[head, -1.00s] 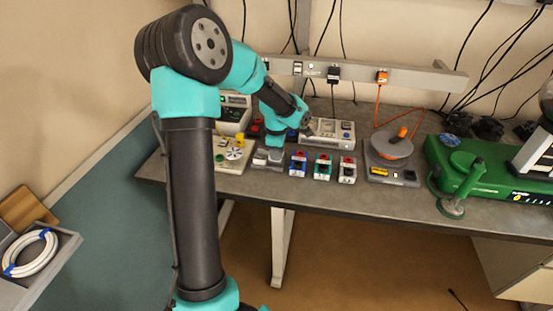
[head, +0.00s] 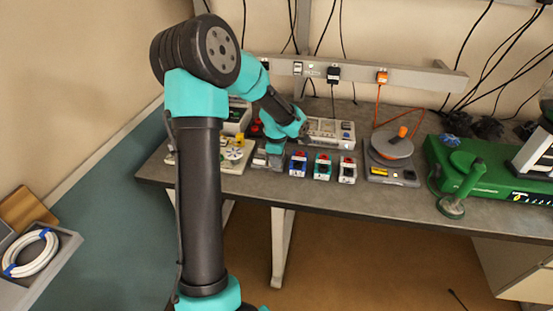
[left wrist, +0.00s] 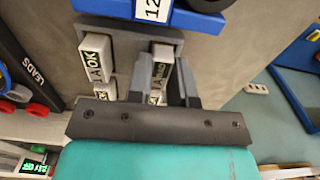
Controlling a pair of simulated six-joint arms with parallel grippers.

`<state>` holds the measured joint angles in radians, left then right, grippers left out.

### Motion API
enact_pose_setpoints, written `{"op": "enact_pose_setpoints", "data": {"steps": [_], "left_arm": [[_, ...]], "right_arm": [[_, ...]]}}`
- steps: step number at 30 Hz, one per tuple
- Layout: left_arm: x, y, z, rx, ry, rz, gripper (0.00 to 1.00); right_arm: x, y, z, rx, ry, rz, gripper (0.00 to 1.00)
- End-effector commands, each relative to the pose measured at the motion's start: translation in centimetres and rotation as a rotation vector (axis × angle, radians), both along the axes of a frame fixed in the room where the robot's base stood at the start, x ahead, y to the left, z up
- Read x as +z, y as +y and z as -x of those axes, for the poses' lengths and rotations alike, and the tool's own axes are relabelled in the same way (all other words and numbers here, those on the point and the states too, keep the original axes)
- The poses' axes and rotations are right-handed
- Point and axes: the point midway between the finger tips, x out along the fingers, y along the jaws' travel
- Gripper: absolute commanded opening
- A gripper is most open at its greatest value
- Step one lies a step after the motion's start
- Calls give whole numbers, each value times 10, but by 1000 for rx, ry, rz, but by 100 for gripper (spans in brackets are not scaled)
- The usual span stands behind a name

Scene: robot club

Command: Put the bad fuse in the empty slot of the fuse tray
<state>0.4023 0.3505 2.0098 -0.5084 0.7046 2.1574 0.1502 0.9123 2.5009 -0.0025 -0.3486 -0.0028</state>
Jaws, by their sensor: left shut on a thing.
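In the left wrist view my left gripper (left wrist: 163,88) is shut on a white fuse (left wrist: 162,62). Its label shows "1A" and a word that is partly hidden, apparently "BAD". The held fuse is over or in the grey fuse tray (left wrist: 128,36); I cannot tell whether it is seated. A white fuse marked "1A OK" (left wrist: 95,60) stands in the tray to its left, with another white fuse (left wrist: 105,89) below. Part of a further label shows beside the fingers. In the head view my left gripper (head: 275,150) is down at the tray (head: 261,161), hiding much of it.
A blue object with a "12" label (left wrist: 152,9) is close beyond the tray. Several small coloured blocks (head: 322,168) stand right of the tray. A panel with a dial (head: 233,154) is on the left. A grey round device (head: 391,146) stands farther right. The bench front is clear.

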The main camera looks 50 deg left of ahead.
Motion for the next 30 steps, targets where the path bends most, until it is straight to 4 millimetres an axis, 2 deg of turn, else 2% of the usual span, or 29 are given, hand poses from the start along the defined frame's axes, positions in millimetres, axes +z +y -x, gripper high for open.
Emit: {"op": "enact_pose_setpoints", "data": {"steps": [2, 3, 11, 22, 26, 30], "left_arm": [[-2, 0, 0, 0, 1, 1, 0], [-2, 0, 0, 0, 0, 0, 22], [-2, 0, 0, 0, 0, 0, 46], [4, 0, 0, 0, -1, -1, 46], [18, 0, 0, 1, -2, -2, 46], [41, 0, -1, 0, -5, -2, 46]], "right_arm": [[0, 0, 0, 0, 0, 0, 43], [0, 0, 0, 0, 0, 0, 43], [0, 0, 0, 0, 0, 0, 43], [0, 0, 0, 0, 0, 0, 43], [0, 0, 0, 0, 0, 0, 43], [0, 0, 0, 0, 0, 0, 43]]}}
